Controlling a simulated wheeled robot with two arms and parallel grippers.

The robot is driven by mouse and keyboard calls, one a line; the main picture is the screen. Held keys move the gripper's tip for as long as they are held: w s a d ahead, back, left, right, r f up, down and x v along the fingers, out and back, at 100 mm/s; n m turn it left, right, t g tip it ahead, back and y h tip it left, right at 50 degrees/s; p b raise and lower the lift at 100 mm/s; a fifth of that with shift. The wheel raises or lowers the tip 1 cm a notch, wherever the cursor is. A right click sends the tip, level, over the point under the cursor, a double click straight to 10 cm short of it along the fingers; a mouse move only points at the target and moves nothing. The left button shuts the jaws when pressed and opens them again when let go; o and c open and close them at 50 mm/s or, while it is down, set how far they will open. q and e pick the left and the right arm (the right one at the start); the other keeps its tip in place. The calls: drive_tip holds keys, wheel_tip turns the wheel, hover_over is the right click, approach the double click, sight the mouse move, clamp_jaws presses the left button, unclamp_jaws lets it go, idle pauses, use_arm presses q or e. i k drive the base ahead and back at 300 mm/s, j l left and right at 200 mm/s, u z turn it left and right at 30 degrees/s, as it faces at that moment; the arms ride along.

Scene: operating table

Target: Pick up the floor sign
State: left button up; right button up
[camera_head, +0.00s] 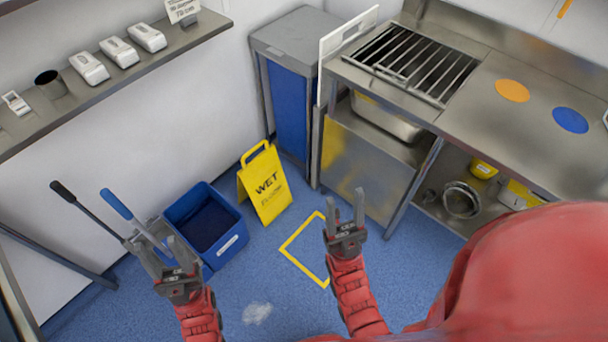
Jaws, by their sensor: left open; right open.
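The yellow floor sign (266,188) stands upright on the blue floor, in the middle of the view, with the word "WET" on its front and a handle opening at its top. My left gripper (160,252) is open and empty, to the lower left of the sign, in front of the blue bucket. My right gripper (345,207) is open and empty, to the right of the sign and apart from it. Neither gripper touches the sign.
A blue mop bucket (232,246) with handles stands left of the sign. A yellow square outline (289,246) marks clear floor to its right. A grey-lidded blue bin (288,110) stands behind. A steel counter (480,110) is at right; a wall shelf (120,62) is upper left.

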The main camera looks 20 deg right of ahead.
sight(263, 180)
drive_tip(key=z, duration=0.1)
drive_tip(key=i+l+u, duration=0.1)
drive_tip(key=u, duration=0.55)
drive_tip(key=i+l+u, duration=0.15)
drive_tip(key=l, duration=0.35)
drive_tip(key=i+l+u, duration=0.1)
drive_tip(key=l, duration=0.4)
drive_tip(key=i+l+u, duration=0.15)
drive_tip(key=l, duration=0.35)
drive_tip(key=i+l+u, duration=0.15)
drive_tip(key=l, duration=0.4)
drive_tip(key=i+l, duration=0.1)
drive_tip(key=l, duration=0.15)
drive_tip(key=i+l, duration=0.1)
drive_tip(key=l, duration=0.15)
